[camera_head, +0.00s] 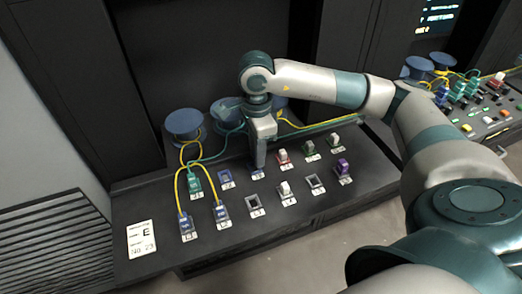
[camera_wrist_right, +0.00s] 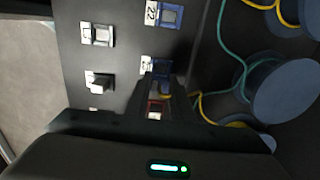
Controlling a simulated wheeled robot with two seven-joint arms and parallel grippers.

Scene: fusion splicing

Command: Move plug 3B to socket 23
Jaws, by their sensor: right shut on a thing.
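My right gripper (camera_head: 259,153) points down over the back row of the socket panel (camera_head: 150,205), just right of an empty blue socket (camera_head: 226,177) whose label reads 22 in the wrist view. It is shut on a plug, mostly hidden between the fingers; I cannot read its label. In the wrist view a blue socket or plug part (camera_wrist_right: 163,68) lies right by the fingertips, beside a partly covered label (camera_wrist_right: 147,65). I cannot tell whether the held plug is seated in it. My left gripper is not in view.
Two blue plugs (camera_head: 185,224) (camera_head: 221,212) with yellow cables and a green plug (camera_head: 195,184) stand at the left. Blue reels (camera_head: 184,122) and loose cables lie behind.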

